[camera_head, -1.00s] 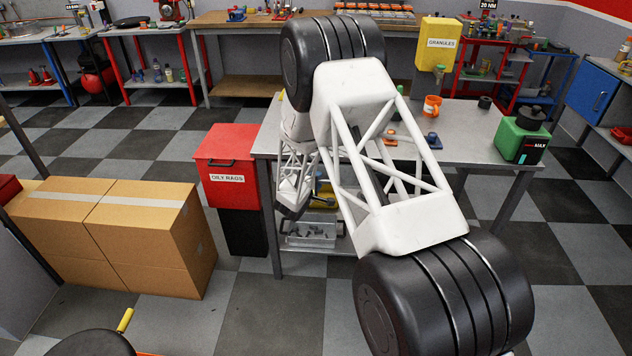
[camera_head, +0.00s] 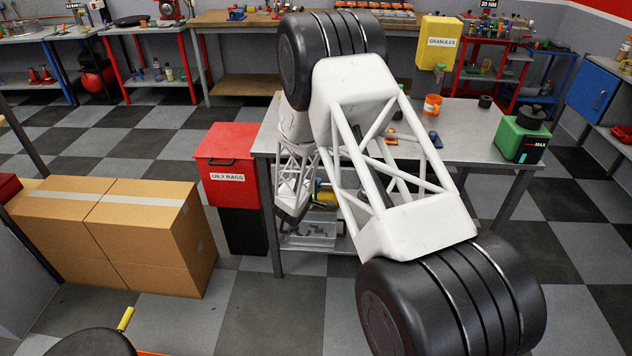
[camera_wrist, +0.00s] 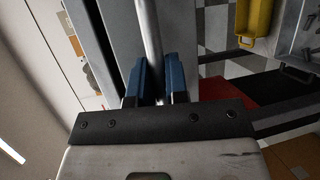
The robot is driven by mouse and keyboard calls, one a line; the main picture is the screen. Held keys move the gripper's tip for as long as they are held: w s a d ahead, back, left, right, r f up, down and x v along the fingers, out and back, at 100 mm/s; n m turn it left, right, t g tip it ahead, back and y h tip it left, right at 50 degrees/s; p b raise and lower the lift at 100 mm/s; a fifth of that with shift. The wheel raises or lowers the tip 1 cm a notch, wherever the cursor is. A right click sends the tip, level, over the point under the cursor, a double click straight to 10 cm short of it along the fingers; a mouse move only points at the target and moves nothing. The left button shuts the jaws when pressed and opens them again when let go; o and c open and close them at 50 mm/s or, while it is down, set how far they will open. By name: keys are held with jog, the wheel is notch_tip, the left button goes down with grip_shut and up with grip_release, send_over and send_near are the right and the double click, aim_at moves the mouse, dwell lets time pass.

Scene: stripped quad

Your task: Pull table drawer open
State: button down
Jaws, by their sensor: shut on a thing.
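The grey metal table (camera_head: 465,130) stands across the middle of the head view, partly covered by my white arm. Its drawer front is hidden there, so I cannot tell how far the drawer is out. In the wrist view a round metal bar handle (camera_wrist: 148,25) runs from the top edge down between the two blue fingers of my gripper (camera_wrist: 158,78). The gripper is shut on this handle. Grey panels (camera_wrist: 124,32) lie beside the bar; which is the drawer front is unclear. In the head view the gripper's fingers are hidden behind my arm.
A red oily-rags bin (camera_head: 228,165) stands just left of the table. Cardboard boxes (camera_head: 140,235) are further left. A green container (camera_head: 522,138) and an orange mug (camera_head: 432,106) stand on the tabletop. A yellow bin (camera_wrist: 256,18) shows in the wrist view.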

jog(key=s, duration=1.8)
jog(key=shift+s, duration=0.15)
jog(key=c, duration=1.1)
grip_release()
jog(key=shift+c, duration=0.2)
jog(key=shift+s, duration=0.1)
jog(key=v, duration=0.7)
jog(key=shift+s, duration=0.25)
jog(key=shift+a+r, duration=0.1)
